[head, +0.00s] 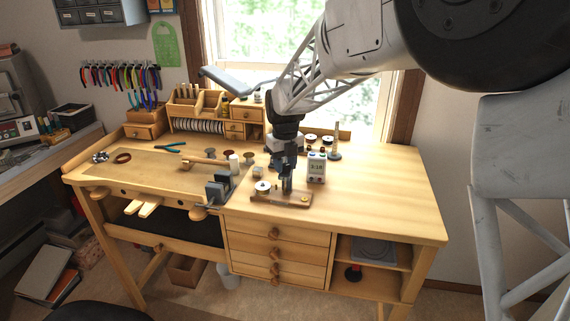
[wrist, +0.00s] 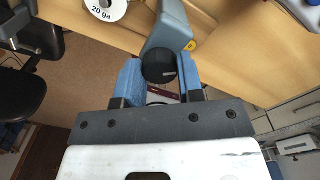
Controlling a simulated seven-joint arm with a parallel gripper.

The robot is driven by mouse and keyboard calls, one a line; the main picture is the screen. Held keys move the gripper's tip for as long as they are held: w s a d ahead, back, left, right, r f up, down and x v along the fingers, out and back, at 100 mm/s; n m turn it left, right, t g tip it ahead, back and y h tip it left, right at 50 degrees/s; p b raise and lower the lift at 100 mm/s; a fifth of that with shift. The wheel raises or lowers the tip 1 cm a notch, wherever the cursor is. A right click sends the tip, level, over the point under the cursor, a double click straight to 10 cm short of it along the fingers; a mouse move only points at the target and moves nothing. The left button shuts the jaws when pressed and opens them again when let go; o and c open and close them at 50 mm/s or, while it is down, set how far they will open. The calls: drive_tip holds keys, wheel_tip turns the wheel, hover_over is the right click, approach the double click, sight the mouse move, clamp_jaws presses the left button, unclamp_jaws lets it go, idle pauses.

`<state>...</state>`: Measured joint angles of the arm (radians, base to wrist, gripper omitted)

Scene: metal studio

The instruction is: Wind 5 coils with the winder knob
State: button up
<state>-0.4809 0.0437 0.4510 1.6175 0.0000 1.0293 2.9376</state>
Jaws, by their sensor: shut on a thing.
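The winder's wooden base (head: 284,199) lies near the front edge of the workbench. A white wire spool (head: 262,187) stands on its left end; in the wrist view the spool (wrist: 98,12) reads "20 ga". My gripper (head: 287,177) is over the middle of the base, pointing down. In the wrist view my gripper (wrist: 160,82) has its blue fingers on either side of the dark round knob (wrist: 158,67) and is shut on it. A grey winder part (wrist: 172,28) adjoins the knob. My gripper hides much of the winder in the head view, and I cannot see any coils clearly.
A small white display box (head: 317,167) stands close behind the winder's right end. A dark vise (head: 219,189) is clamped to the bench edge at left. More spools (head: 311,137) and a ring mandrel (head: 336,143) stand behind. The right bench top (head: 390,200) is clear.

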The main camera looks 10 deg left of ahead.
sight(285, 165)
idle(0.4)
drive_tip(key=o, duration=0.9)
drive_tip(key=shift+r, duration=3.95)
